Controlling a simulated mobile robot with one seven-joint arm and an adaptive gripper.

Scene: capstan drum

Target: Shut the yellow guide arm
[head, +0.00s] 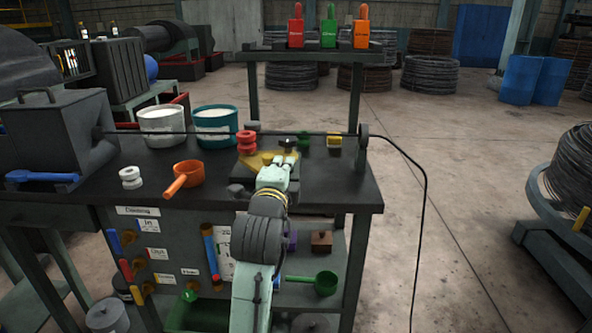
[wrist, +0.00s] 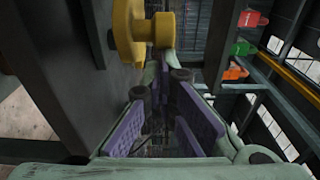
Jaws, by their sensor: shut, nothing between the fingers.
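The yellow guide arm (head: 256,159) shows as a flat yellow piece at the back of the bench, partly hidden behind my arm. In the wrist view a yellow part with a rounded end (wrist: 128,30) stands close beside my fingers at the top; I take it to be the guide arm. My gripper (head: 283,163) is right at the yellow piece in the head view. Its purple-padded fingers (wrist: 162,82) are shut with nothing held. I cannot tell whether they touch the yellow part. A black knob (head: 288,143) sits just behind my gripper.
A black wire (head: 300,132) runs above the bench from the grey box (head: 58,130) to a roller (head: 363,132). Red spools (head: 247,142) stand left of my gripper. An orange ladle (head: 186,177), a white spool (head: 131,178) and two tubs (head: 216,125) are further left. The bench's right end (head: 345,190) is clear.

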